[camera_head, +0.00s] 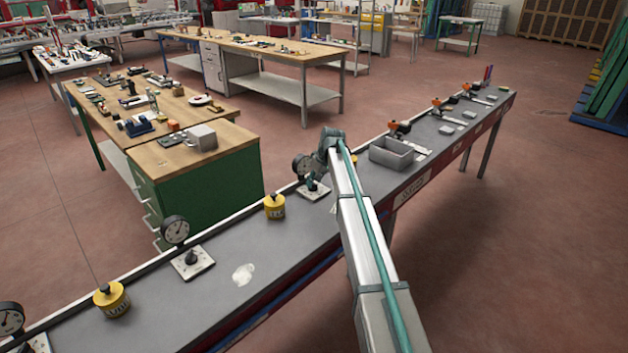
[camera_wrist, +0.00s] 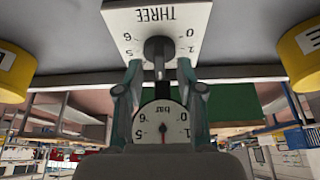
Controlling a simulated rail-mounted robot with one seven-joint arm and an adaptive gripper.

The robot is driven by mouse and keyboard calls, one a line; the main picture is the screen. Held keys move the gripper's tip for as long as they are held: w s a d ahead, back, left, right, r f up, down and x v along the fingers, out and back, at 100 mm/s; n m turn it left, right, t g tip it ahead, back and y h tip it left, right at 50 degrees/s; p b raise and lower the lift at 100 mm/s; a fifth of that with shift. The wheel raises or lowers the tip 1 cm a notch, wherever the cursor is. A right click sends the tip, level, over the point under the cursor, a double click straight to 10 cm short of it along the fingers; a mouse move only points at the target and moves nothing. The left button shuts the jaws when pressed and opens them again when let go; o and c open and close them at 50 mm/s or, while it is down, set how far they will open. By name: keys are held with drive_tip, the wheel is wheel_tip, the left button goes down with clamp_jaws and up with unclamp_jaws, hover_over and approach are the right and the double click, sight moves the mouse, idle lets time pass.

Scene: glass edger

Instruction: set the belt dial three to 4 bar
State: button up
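The white dial plate marked THREE (camera_wrist: 190,22) shows upside down in the wrist view, with 6 and 5 at left and 0 and 1 at right. Its black knob (camera_wrist: 159,48) is in the middle; the other scale numbers are hidden. My gripper (camera_wrist: 160,64) is open, one finger on each side of the knob, with a small gap on both sides. The round bar gauge (camera_wrist: 150,122) shows behind between the fingers; its needle points down in the picture, roughly midway between 5 and 1. In the head view my gripper (camera_head: 323,165) is over the plate (camera_head: 313,192), beside its gauge (camera_head: 299,163).
Yellow pots (camera_head: 274,207) (camera_head: 112,299) stand along the grey belt bench (camera_head: 285,248). Another dial plate (camera_head: 193,263) with its gauge (camera_head: 175,230) is to the left. A grey tray (camera_head: 391,153) is to the right. A green cabinet (camera_head: 205,187) stands behind.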

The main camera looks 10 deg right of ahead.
drive_tip(key=shift+w+a+f, duration=0.15)
drive_tip(key=shift+w+f, duration=0.05)
drive_tip(key=shift+f, duration=0.35)
clamp_jaws()
drive_tip(key=shift+m, duration=0.3)
drive_tip(key=m+h+b, duration=0.1)
drive_tip(key=m, duration=0.2)
drive_tip(key=shift+s+a+f+t, duration=0.1)
drive_tip(key=shift+t, duration=0.3)
drive_tip(key=shift+m+h+b, duration=0.55)
drive_tip(key=shift+m+h, duration=0.35)
drive_tip(key=shift+m, duration=1)
